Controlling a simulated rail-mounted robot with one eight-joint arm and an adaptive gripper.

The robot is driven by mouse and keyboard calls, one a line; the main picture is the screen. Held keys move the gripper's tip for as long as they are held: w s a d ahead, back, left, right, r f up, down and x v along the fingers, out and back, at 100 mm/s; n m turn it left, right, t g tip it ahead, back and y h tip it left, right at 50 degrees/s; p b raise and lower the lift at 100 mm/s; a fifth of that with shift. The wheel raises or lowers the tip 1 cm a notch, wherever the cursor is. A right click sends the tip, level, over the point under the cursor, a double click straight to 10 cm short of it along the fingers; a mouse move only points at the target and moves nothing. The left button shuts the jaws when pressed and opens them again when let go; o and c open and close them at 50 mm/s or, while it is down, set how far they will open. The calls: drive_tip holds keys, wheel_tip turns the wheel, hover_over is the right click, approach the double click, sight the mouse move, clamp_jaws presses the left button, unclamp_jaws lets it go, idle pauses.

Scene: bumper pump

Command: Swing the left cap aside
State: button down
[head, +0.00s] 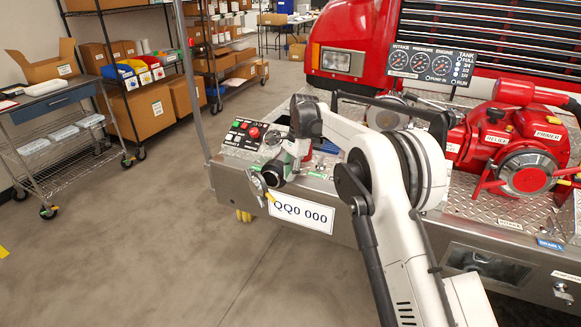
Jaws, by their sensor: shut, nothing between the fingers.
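My arm bends over the front bumper. A small grey metal piece with a yellow tip, which looks like the left cap (258,186), shows at the bumper edge right beside the gripper. I cannot tell whether they touch, or how far the cap is turned. My wrist hides part of the area behind it.
A control panel (248,134) with red buttons is just behind the gripper. The plate (302,214) hangs on the bumper (365,241). A red pump (507,135) and gauge panel (431,64) stand right. A thin grey post (189,80) rises at left. Floor in front is clear.

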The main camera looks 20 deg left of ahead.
sight(263, 186)
drive_tip(key=s+a+f, duration=0.3)
drive_tip(key=f, duration=0.1)
drive_tip(key=shift+s+f, duration=0.35)
drive_tip(key=shift+s, duration=0.05)
idle(0.4)
